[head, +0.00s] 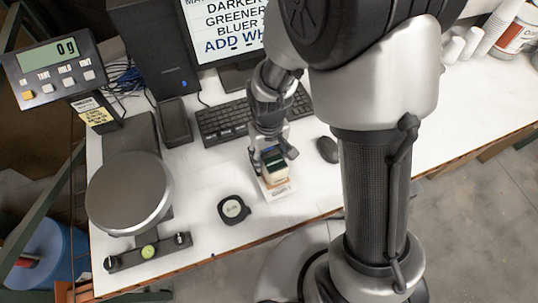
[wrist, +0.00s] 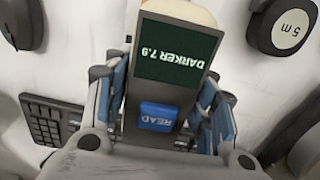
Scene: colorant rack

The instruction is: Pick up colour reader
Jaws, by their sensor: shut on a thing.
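The colour reader (wrist: 168,80) is a grey handheld device with a dark green screen reading "DARKER 7.9" and a blue READ button. In the head view the reader (head: 275,168) is near the table's front edge, in front of the keyboard. My gripper (head: 273,155) comes down over it from above. In the wrist view my gripper's (wrist: 160,90) blue-padded fingers are on both sides of the reader, shut on it. A white printed card (head: 283,190) lies at its foot. I cannot tell whether the reader is clear of the card.
A tape measure (head: 233,209) lies to the left, a mouse (head: 327,150) to the right and a keyboard (head: 222,121) behind. A scale (head: 130,193) with a round pan stands further left. A monitor (head: 228,30) is at the back.

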